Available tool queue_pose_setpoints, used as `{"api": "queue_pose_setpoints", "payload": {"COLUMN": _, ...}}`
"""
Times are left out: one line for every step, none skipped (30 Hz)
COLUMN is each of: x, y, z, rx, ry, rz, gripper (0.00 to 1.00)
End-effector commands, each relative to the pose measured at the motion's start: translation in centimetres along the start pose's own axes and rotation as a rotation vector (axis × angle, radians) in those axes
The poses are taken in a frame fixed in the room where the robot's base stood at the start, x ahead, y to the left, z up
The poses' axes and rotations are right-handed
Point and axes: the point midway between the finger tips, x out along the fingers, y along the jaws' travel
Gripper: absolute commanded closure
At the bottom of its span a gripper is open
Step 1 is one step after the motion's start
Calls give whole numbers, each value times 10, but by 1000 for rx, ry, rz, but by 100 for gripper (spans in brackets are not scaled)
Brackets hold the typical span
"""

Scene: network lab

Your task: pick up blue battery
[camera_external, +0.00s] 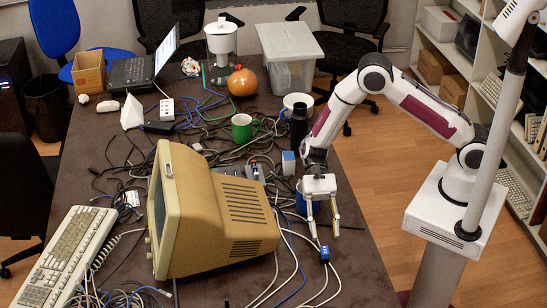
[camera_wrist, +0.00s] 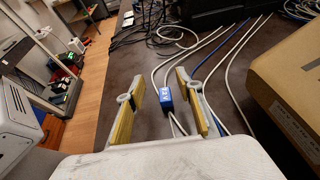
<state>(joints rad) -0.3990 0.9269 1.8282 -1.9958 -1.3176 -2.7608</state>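The blue battery (camera_external: 324,254) is a small blue block with white marks, lying on the dark table near pale cables. It also shows in the wrist view (camera_wrist: 166,98), framed in the gap between my fingers. My gripper (camera_external: 324,232) is open and empty, pointing down just above and behind the battery in the external view. In the wrist view my gripper (camera_wrist: 160,84) shows two yellow-padded fingers spread to either side of the battery. I cannot tell the exact height of the fingertips above it.
A beige monitor (camera_external: 215,215) stands left of my gripper; its casing (camera_wrist: 292,85) fills the right of the wrist view. Pale and blue cables run around the battery. A blue mug (camera_external: 301,204) and dark bottle (camera_external: 298,128) stand behind. The table right of the battery is clear.

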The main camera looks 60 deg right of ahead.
Motion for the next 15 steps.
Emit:
{"api": "queue_pose_setpoints", "payload": {"x": 2, "y": 0, "z": -4, "rx": 1, "ry": 0, "rz": 0, "gripper": 64}}
{"api": "queue_pose_setpoints", "payload": {"x": 3, "y": 0, "z": -6, "rx": 1, "ry": 0, "rz": 0, "gripper": 64}}
{"api": "queue_pose_setpoints", "payload": {"x": 4, "y": 0, "z": -9, "rx": 1, "ry": 0, "rz": 0, "gripper": 64}}
{"api": "queue_pose_setpoints", "payload": {"x": 4, "y": 0, "z": -10, "rx": 0, "ry": 0, "rz": 0, "gripper": 64}}
{"api": "queue_pose_setpoints", "payload": {"x": 4, "y": 0, "z": -11, "rx": 0, "ry": 0, "rz": 0, "gripper": 64}}
{"api": "queue_pose_setpoints", "payload": {"x": 5, "y": 0, "z": -12, "rx": 0, "ry": 0, "rz": 0, "gripper": 64}}
{"api": "queue_pose_setpoints", "payload": {"x": 5, "y": 0, "z": -12, "rx": 0, "ry": 0, "rz": 0, "gripper": 64}}
{"api": "queue_pose_setpoints", "payload": {"x": 5, "y": 0, "z": -13, "rx": 0, "ry": 0, "rz": 0, "gripper": 64}}
{"api": "queue_pose_setpoints", "payload": {"x": 5, "y": 0, "z": -13, "rx": 0, "ry": 1, "rz": 0, "gripper": 64}}
{"api": "queue_pose_setpoints", "payload": {"x": 5, "y": 0, "z": -13, "rx": 0, "ry": 0, "rz": 0, "gripper": 64}}
{"api": "queue_pose_setpoints", "payload": {"x": 5, "y": 0, "z": -13, "rx": 0, "ry": 0, "rz": 0, "gripper": 64}}
{"api": "queue_pose_setpoints", "payload": {"x": 5, "y": 0, "z": -13, "rx": 0, "ry": 0, "rz": 0, "gripper": 64}}
{"api": "queue_pose_setpoints", "payload": {"x": 5, "y": 0, "z": -13, "rx": 0, "ry": 0, "rz": 0, "gripper": 64}}
{"api": "queue_pose_setpoints", "payload": {"x": 5, "y": 0, "z": -13, "rx": 0, "ry": 0, "rz": 0, "gripper": 64}}
{"api": "queue_pose_setpoints", "payload": {"x": 5, "y": 0, "z": -13, "rx": 0, "ry": 0, "rz": 0, "gripper": 64}}
